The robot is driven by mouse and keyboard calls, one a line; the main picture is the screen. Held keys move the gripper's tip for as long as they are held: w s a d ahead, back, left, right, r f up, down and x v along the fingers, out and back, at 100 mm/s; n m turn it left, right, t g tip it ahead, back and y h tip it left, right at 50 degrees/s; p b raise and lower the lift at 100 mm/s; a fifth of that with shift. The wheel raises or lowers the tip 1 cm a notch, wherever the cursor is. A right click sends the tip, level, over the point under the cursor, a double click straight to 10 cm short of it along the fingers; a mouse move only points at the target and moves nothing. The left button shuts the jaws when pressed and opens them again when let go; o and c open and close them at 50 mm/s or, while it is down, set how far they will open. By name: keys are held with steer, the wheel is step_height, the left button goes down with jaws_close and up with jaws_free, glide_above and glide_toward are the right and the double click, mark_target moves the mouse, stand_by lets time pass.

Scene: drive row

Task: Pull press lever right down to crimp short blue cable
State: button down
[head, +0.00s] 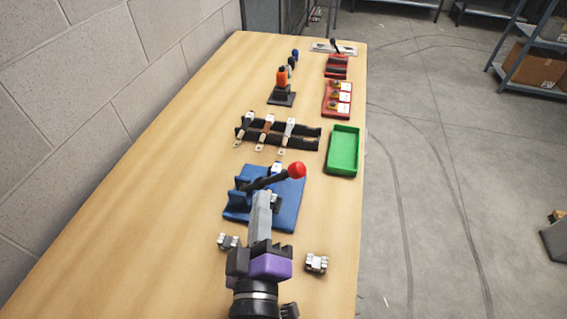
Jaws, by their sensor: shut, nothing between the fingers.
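The blue press (290,205) stands on the near middle of the table. Its black lever (265,181) runs up to the right and ends in a red ball knob (297,170). My gripper (262,194) is shut and empty, its grey fingers over the press, just below the lever in the picture. I cannot tell whether the fingers touch the lever. A small blue and white piece (277,168) shows at the far side of the press, behind the lever; I cannot tell if it is the short blue cable. My fingers hide part of the press.
The left table side is clear.

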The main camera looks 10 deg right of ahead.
step_height(320, 180, up, 2)
steer(key=s+h, duration=0.1)
steer(key=r+p, duration=0.2)
steer(key=p, duration=0.1)
glide_above(269, 181)
steer(key=s, duration=0.1)
steer(key=shift+t, duration=0.3)
steer(key=shift+s+d+f+p, duration=0.15)
steer(key=shift+s+d+f, duration=0.25)
steer(key=shift+d+f, duration=0.3)
steer(key=shift+s+d+f+p, duration=0.15)
steer(key=shift+s+d+f, duration=0.2)
steer(key=shift+d+f, duration=0.3)
